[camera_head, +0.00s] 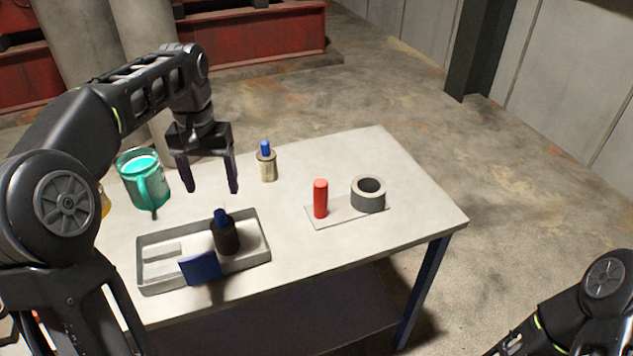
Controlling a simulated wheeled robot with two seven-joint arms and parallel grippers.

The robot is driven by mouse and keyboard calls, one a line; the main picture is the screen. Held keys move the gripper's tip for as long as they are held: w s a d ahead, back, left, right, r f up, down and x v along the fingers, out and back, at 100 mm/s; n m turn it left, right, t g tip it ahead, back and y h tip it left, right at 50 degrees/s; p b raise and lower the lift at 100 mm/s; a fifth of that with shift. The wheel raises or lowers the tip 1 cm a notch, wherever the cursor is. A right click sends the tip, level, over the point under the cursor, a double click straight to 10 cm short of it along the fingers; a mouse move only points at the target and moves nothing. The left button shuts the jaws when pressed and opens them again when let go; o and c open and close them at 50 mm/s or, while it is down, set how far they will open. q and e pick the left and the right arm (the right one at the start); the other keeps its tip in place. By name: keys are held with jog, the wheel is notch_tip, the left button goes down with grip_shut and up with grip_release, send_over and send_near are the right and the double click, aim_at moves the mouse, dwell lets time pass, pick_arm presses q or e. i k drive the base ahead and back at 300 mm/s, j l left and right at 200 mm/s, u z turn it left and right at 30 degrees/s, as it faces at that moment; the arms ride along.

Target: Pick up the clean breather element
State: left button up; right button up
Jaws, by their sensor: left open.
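A pale cream cylinder with a blue top (267,168) stands upright near the table's back edge; it looks like the clean breather element. A similar dark cylinder with a blue top (227,236) stands in the grey tray (262,224). My left gripper (211,190) is open and empty, pointing down above the table, left of the pale element and behind the tray. Its fingers are apart from the element. My right gripper is out of view; only part of the right arm shows at the lower right.
A teal jug (146,182) stands left of my left gripper. A dark blue plate (200,268) is at the tray's front. A red cylinder (320,198) and grey ring (368,195) are on a thin pale plate (342,212). The table (400,230) is clear at its right end.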

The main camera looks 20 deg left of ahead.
aim_at(266, 158)
jog(key=i+l+u, duration=0.2)
jog(key=i+l, duration=0.2)
jog(key=i+l+u, duration=0.25)
jog(key=i+l, duration=0.2)
jog(key=i+l+u, duration=0.2)
jog(key=i+l, duration=0.15)
jog(key=l, duration=0.25)
